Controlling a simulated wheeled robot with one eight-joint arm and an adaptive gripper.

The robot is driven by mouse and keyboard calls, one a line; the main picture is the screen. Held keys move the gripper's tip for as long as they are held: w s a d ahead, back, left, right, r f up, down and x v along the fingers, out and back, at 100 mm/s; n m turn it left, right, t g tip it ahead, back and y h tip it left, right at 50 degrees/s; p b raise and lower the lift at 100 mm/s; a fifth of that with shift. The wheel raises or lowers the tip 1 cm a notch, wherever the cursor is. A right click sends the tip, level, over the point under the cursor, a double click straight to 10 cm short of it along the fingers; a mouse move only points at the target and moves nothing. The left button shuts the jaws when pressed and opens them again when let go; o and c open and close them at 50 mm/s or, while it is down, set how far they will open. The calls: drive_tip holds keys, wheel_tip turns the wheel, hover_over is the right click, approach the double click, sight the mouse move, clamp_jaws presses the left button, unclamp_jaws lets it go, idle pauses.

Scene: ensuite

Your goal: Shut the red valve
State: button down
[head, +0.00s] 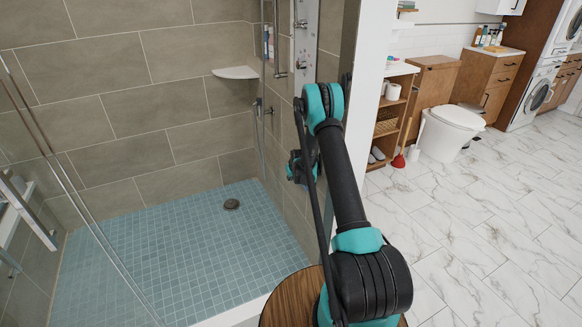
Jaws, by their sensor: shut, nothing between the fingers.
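I cannot make out a red valve in the head view. My arm rises from the lower middle, bends at a teal elbow and comes down beside the shower's right wall. Dark and teal links near its far end show partly behind the upright link. My gripper's fingers do not show; my own arm hides that area. Chrome shower fittings (301,64) sit on a panel on the right shower wall, above and behind the arm.
A glass shower panel (95,235) stands at the left, over a blue tiled shower floor (185,265). A corner shelf (235,72) juts from the wall. A red plunger (399,160) stands near the toilet (450,130). The marble floor (470,235) at the right is clear.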

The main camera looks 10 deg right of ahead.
drive_tip(key=shift+r, duration=0.1)
drive_tip(key=v, duration=1.2)
drive_tip(key=shift+s, duration=0.1)
